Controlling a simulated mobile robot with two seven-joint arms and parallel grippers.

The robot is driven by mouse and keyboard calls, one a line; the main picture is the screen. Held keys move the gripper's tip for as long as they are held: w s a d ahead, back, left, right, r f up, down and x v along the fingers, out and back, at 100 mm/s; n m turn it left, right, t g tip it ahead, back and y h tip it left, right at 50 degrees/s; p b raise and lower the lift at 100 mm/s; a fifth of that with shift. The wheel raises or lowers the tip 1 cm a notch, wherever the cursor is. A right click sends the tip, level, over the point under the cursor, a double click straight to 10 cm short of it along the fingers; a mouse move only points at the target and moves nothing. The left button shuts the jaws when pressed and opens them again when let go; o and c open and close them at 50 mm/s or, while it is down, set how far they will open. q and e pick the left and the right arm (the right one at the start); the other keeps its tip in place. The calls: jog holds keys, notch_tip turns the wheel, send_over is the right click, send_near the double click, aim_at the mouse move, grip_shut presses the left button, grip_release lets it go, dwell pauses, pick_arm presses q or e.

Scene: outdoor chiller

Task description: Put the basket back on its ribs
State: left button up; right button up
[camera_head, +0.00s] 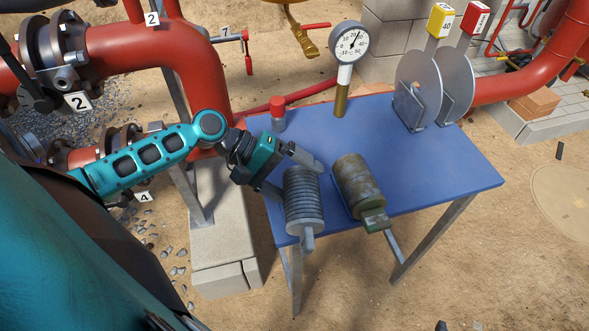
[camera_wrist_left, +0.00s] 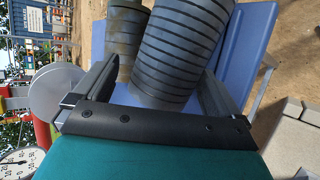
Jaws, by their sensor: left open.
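A grey ribbed cylinder (camera_head: 303,205) with a small tab at its near end lies at the front of the blue table. Beside it, to the right, lies a rusty, greenish cylinder (camera_head: 356,182) with a green block at its near end. I cannot tell which of them is the basket. My left gripper (camera_head: 296,177) is open at the far end of the ribbed cylinder. In the left wrist view the ribbed cylinder (camera_wrist_left: 178,50) shows between the spread fingers, with the rusty cylinder (camera_wrist_left: 125,28) to its left. Contact cannot be told. My right gripper is not in view.
The blue table (camera_head: 440,175) also bears a dial gauge (camera_head: 349,42), a red-capped fitting (camera_head: 278,112) and two upright grey discs (camera_head: 419,88). Red pipes (camera_head: 150,45) stand at the back left. The table's right front part is clear.

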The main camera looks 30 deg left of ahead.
pick_arm(q)
jog(key=shift+a, duration=0.15)
jog(key=shift+p+v, duration=0.9)
jog(key=shift+v, duration=2.5)
jog(key=v, duration=1.3)
jog(key=shift+s, duration=0.1)
